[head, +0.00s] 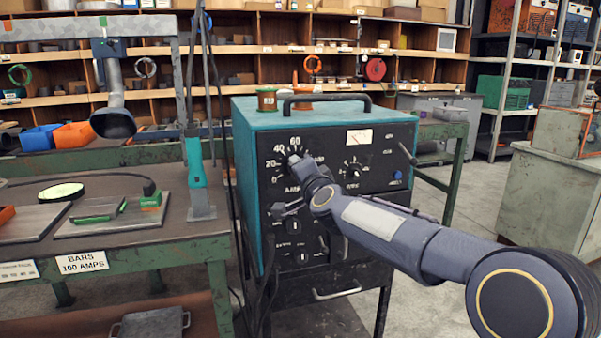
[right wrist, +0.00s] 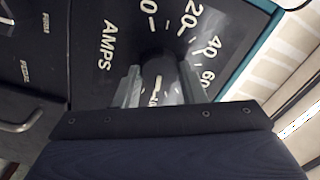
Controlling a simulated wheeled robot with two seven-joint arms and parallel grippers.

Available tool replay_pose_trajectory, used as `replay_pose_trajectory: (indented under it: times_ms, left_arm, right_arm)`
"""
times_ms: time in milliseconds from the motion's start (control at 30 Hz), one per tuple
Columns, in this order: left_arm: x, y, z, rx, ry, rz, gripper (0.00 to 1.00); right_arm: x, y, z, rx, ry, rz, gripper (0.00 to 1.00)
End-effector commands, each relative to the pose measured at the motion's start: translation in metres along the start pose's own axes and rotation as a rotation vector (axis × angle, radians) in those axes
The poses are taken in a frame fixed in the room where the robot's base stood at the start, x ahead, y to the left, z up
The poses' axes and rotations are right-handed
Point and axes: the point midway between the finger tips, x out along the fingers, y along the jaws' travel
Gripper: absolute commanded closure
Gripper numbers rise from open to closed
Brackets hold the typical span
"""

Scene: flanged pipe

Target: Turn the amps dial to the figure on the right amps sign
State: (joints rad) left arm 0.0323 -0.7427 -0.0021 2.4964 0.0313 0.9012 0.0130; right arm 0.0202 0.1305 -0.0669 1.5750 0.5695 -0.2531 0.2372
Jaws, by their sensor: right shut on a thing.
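The amps dial (right wrist: 160,62) is on the black front panel of the teal welding machine (head: 262,140). Its figures 0, 20, 40 and 60 show in both views; the higher ones are mostly hidden by my arm. My right gripper (head: 297,160) is at the dial, and in the right wrist view (right wrist: 160,88) its two fingers are shut on the knob. A white line shows between the fingers, but the figure it points at cannot be told. The right amps sign (head: 83,262), on the bench's front edge, reads "BARS 160 AMPS". My left gripper is not in view.
Another sign (head: 18,270) is cut off at the left edge. A smaller dial (head: 353,169) and a meter (head: 359,137) are on the panel's right. The green bench (head: 150,247) stands left of the machine. Open floor (head: 460,205) lies to the right.

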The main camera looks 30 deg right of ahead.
Motion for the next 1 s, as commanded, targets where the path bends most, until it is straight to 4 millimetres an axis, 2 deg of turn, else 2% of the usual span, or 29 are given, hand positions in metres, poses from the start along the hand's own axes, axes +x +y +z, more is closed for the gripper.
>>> replay_pose_trajectory:
  times_ms: [267,300,467,767,867,1000]
  left_arm:
    - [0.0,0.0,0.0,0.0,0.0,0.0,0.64]
    - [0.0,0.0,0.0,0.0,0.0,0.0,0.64]
    - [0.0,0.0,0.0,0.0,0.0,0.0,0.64]
    - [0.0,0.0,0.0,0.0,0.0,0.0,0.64]
    - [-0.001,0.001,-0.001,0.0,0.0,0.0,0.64]
    - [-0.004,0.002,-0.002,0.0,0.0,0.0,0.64]
  right_arm:
    - [0.0,0.001,0.001,0.0,-0.002,0.002,0.86]
    - [0.0,0.001,0.001,0.0,-0.002,0.002,0.61]
    - [0.0,0.001,0.0,0.0,-0.001,0.001,0.41]
    - [-0.002,0.0,0.0,0.0,0.0,0.0,0.41]
    - [-0.013,-0.001,-0.001,0.0,0.0,-0.001,0.41]
    - [-0.037,-0.001,-0.001,0.001,0.0,0.0,0.41]
